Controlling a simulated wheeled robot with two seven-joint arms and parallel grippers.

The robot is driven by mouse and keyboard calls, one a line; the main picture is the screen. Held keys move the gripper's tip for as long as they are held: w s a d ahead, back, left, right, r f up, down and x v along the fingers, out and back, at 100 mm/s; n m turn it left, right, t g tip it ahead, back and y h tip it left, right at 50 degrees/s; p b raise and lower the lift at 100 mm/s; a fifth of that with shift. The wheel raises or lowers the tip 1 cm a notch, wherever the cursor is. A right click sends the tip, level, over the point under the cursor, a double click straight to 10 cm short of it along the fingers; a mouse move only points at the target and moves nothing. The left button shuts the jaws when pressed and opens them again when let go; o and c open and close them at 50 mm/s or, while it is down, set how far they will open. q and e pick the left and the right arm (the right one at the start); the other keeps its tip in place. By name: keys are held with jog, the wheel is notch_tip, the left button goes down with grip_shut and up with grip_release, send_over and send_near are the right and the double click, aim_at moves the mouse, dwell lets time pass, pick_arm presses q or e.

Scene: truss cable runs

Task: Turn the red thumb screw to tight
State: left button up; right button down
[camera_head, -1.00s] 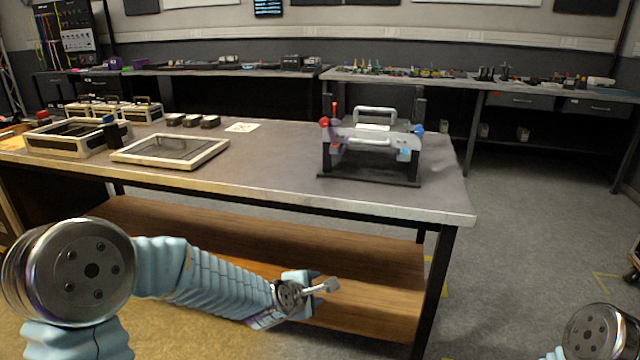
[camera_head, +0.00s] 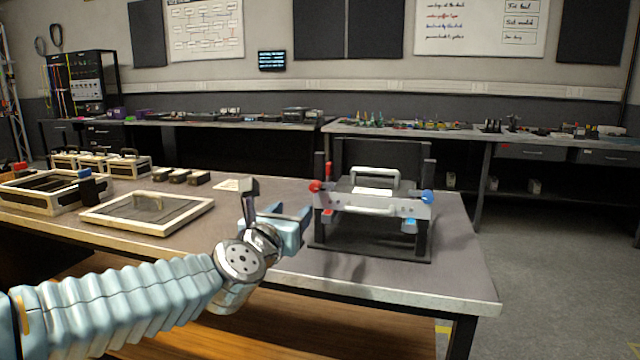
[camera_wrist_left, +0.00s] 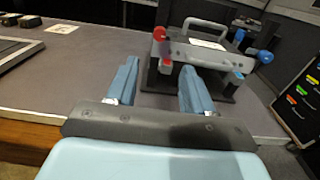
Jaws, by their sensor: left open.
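The red thumb screw (camera_head: 315,187) is a red knob at the left end of a grey and black fixture (camera_head: 375,208) on the table. In the left wrist view the red knob (camera_wrist_left: 159,33) shows beyond my fingers, near the top middle. My left gripper (camera_head: 285,225) is open and empty, just left of the fixture and apart from the knob. In the left wrist view its two blue fingers (camera_wrist_left: 155,85) point toward the fixture with a clear gap between them. A blue knob (camera_head: 428,196) sits at the fixture's right end. My right gripper is not in view.
A framed lid (camera_head: 148,213) lies on the table (camera_head: 465,275) to the left, near an open case (camera_head: 45,207). Small dark blocks (camera_head: 181,175) and a white card sit behind it. The tabletop right of the fixture is clear.

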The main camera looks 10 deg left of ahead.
aim_at(314, 187)
pick_arm(q)
jog(key=w+p, duration=0.1)
jog(key=w, duration=0.5)
jog(key=w+p, duration=0.2)
jog(key=w, duration=0.5)
jog(key=shift+d+r, duration=0.2)
jog(key=shift+w+f, duration=0.1)
jog(key=shift+w, duration=0.6)
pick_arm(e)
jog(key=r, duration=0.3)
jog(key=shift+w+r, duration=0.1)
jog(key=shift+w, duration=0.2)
pick_arm(q)
grip_shut()
